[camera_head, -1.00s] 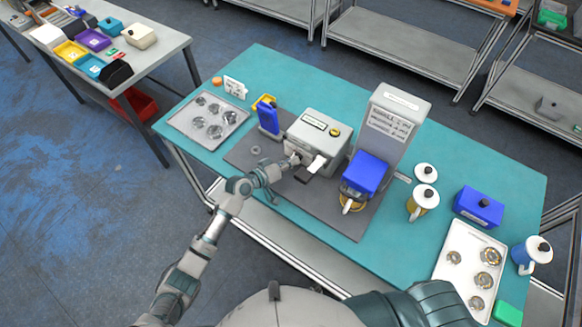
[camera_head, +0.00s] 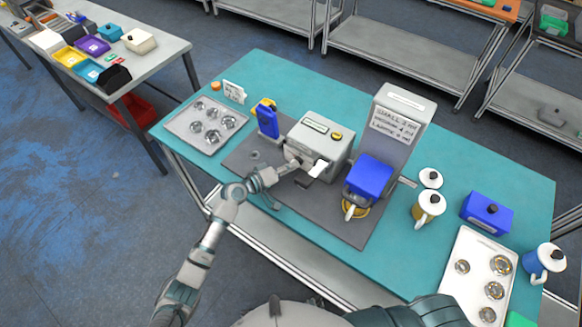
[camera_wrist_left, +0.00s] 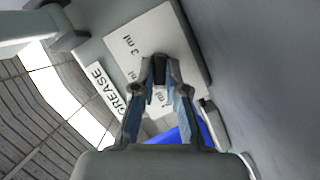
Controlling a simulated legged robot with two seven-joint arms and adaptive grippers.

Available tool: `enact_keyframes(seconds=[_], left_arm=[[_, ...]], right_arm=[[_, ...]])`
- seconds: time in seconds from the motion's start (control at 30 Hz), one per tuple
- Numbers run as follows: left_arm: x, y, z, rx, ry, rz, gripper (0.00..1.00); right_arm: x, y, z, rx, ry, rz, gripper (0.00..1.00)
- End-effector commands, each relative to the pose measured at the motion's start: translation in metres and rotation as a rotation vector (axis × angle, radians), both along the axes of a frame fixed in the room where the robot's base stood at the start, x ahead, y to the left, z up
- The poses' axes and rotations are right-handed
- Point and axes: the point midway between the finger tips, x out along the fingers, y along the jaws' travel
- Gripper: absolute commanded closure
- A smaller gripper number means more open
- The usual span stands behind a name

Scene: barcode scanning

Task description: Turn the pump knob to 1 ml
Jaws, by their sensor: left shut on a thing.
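The grey pump box (camera_head: 322,140) stands on a dark mat on the teal table, with a label and a yellow button on top. My left gripper (camera_head: 294,164) is at its front face, left of a white spout-like part (camera_head: 319,168). In the left wrist view my gripper (camera_wrist_left: 160,92) is shut on the dark pump knob (camera_wrist_left: 160,70). The knob sits on a pale dial plate (camera_wrist_left: 170,30) with several "ml" marks; I cannot tell which mark it points at. A "GREASE" label (camera_wrist_left: 105,88) is beside the plate. My right gripper is out of view.
A tall grey dispenser (camera_head: 402,125) with a blue part (camera_head: 369,174) stands right of the pump. A blue upright object (camera_head: 267,121) and a metal tray (camera_head: 186,124) are to its left. Mugs, a blue box (camera_head: 486,212) and another tray (camera_head: 469,245) fill the right side.

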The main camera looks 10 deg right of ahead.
Motion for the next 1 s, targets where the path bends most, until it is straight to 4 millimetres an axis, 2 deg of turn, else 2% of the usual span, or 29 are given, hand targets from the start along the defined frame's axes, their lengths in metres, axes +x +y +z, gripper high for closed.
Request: enact_keyframes(seconds=[0.1,0.13,0.2,0.5,0.63,0.77,1.0], left_arm=[[0.004,0.002,0.006,-0.008,-0.008,0.012,1.0],[0.004,0.002,0.006,-0.008,-0.008,0.012,0.8],[0.004,0.002,0.005,-0.008,-0.008,0.011,0.63],[0.001,0.001,0.002,-0.003,-0.004,0.005,0.62],[-0.003,0.009,0.003,-0.002,-0.004,0.006,0.62],[-0.012,0.031,0.006,0.001,-0.004,0.006,0.62],[-0.033,0.08,0.016,-0.002,-0.003,0.007,0.62]], right_arm=[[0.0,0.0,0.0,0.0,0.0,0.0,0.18],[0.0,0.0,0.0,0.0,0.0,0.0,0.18],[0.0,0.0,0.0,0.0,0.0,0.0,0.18],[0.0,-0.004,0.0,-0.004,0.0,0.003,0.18],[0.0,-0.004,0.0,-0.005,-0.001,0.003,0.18],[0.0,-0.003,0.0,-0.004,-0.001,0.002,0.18],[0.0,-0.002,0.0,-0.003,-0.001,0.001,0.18]])
